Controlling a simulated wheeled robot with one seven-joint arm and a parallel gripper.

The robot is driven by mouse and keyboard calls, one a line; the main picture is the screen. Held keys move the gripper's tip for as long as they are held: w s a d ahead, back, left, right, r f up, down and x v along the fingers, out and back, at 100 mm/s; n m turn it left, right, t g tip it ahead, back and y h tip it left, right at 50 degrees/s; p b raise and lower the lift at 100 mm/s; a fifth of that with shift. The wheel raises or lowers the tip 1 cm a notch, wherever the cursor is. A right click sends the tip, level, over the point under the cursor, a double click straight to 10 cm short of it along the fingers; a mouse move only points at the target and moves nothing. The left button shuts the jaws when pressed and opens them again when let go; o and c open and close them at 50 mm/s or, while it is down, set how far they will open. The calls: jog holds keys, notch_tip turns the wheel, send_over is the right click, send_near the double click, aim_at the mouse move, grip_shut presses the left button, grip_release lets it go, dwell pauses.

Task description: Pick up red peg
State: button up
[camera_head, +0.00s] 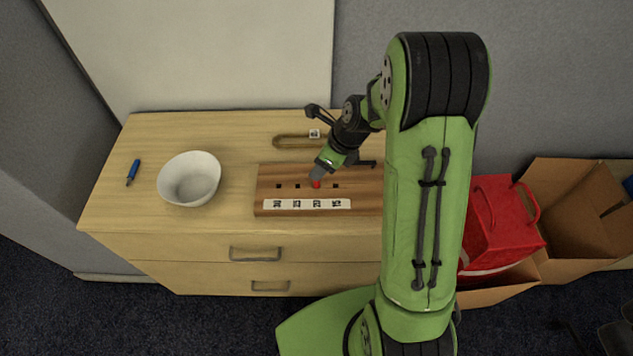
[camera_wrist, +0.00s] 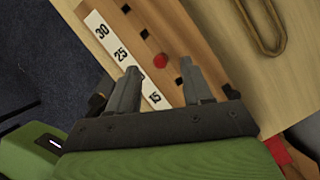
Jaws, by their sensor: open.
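The red peg (camera_head: 316,184) shows as a small red top in the row of square holes of the wooden board (camera_head: 264,190). In the wrist view the red peg (camera_wrist: 161,61) stands in the row, with two dark holes on one side and one on the other. My gripper (camera_head: 318,176) is over the board, right at the peg in the head view. In the wrist view my gripper (camera_wrist: 158,72) is open, and the peg's top shows between and just beyond its two fingertips. I cannot tell whether a finger touches it. The peg's lower part is hidden.
A white number strip (camera_head: 290,204) runs along the board's front. A wooden loop (camera_head: 283,141) lies behind it. A white bowl (camera_head: 189,180) and a blue pen-like object (camera_head: 133,172) are at the left. A red bag (camera_head: 497,225) and cardboard boxes (camera_head: 570,200) stand at the right.

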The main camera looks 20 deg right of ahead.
jog(key=b+x, duration=0.2)
jog(key=x, duration=0.5)
jog(key=shift+d+f, duration=0.1)
jog(key=shift+f, duration=0.2)
jog(key=shift+r, duration=0.1)
grip_shut()
notch_tip(320, 180, up, 10)
jog(key=p, duration=0.3)
jog(key=shift+r+p, duration=2)
jog(key=shift+p, duration=0.15)
